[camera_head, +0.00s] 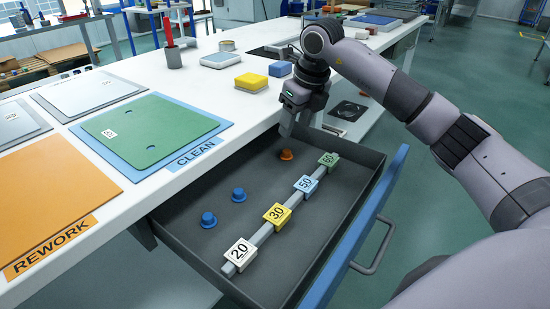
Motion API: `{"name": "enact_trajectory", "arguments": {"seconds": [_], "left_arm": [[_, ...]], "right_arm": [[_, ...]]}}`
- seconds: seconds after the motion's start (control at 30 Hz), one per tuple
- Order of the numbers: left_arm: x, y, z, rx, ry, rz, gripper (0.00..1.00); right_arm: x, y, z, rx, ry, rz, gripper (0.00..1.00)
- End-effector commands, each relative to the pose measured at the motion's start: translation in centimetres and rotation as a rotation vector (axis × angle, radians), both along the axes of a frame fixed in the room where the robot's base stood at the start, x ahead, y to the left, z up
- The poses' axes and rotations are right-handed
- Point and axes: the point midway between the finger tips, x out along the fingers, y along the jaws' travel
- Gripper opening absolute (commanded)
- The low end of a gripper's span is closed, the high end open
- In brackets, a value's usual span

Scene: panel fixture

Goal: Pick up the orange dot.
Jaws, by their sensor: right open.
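The orange dot (286,155) is a small orange knob-like piece standing in the open grey drawer (270,270), near its back end. My right gripper (287,130) hangs just above and behind it, pointing down, apart from it as far as I can see. Its fingers are partly hidden by the gripper body, and nothing shows between them. Two blue dots (208,219) (238,195) stand in the same drawer, nearer the front left. My left gripper is not in view.
A grey bar in the drawer carries numbered blocks: white 20 (239,254), yellow 30 (276,215), blue 50 (305,187) and green 60 (328,159). The drawer has a blue front (360,225). The white bench (215,170) holds panels, a CLEAN area and a REWORK area.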

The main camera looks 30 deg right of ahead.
Motion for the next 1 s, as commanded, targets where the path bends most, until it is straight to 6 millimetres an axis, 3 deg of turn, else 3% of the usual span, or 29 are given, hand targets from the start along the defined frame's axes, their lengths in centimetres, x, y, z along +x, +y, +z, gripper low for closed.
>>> {"name": "enact_trajectory", "arguments": {"seconds": [0.37,0.63,0.9,0.93,1.0], "left_arm": [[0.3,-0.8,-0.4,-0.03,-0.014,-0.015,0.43],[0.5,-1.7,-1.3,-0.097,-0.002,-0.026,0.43],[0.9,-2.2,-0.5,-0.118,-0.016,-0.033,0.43],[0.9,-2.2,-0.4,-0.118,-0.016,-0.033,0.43],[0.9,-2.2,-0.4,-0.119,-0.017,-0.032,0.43]], "right_arm": [[0.5,0.3,-3.3,0.002,0.0,0.001,0.54],[1.0,0.7,-7.2,0.002,0.0,0.001,0.54],[1.2,0.7,-7.7,0.001,-0.001,0.002,0.54],[1.2,0.7,-7.7,0.001,-0.001,0.002,0.5],[1.2,0.7,-7.6,0.001,-0.001,0.002,0.28]]}}
